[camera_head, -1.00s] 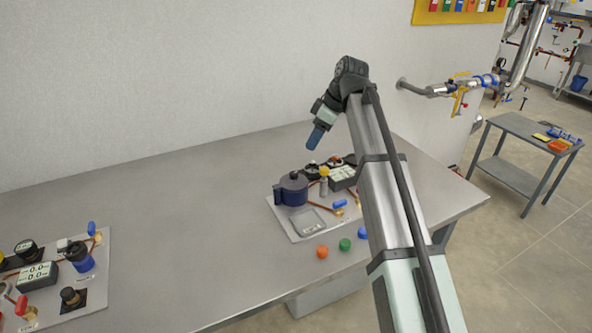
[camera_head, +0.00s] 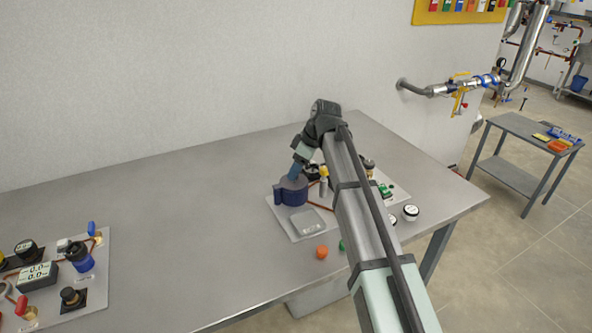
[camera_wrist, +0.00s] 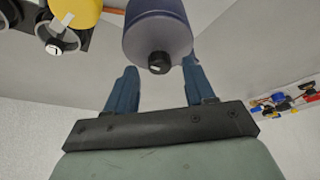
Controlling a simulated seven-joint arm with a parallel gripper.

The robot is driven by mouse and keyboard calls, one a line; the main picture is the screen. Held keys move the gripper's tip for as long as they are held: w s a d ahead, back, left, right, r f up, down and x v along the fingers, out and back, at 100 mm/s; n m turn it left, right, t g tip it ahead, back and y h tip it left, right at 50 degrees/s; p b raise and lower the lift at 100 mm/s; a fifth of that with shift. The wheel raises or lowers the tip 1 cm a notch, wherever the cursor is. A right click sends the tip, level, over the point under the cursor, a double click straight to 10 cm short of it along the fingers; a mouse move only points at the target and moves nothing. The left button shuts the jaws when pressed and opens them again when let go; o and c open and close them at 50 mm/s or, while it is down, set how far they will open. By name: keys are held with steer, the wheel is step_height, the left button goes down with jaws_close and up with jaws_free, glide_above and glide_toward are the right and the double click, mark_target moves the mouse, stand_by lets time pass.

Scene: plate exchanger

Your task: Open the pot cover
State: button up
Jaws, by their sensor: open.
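The dark blue pot (camera_head: 291,196) stands on a light board on the table. Its lid carries a small black knob (camera_wrist: 159,62), seen in the wrist view with the pot's blue-grey body (camera_wrist: 150,32) behind it. My gripper (camera_head: 294,176) comes down from above, with its blue fingers at the top of the pot. In the wrist view the two fingers are apart, one on each side of the knob, and a gap shows around it. Nothing is held. The fingers hide most of the lid and knob in the head view.
A square clear dish (camera_head: 307,222) lies in front of the pot. A yellow-topped fitting (camera_head: 324,176) stands close to its right. An orange piece (camera_head: 321,252) lies near the table's front edge. Another instrument board (camera_head: 95,283) lies far left; the table between is clear.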

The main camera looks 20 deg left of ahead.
steer(key=shift+a+f, duration=0.25)
steer(key=shift+f, duration=0.35)
jaws_close()
stand_by(0.3)
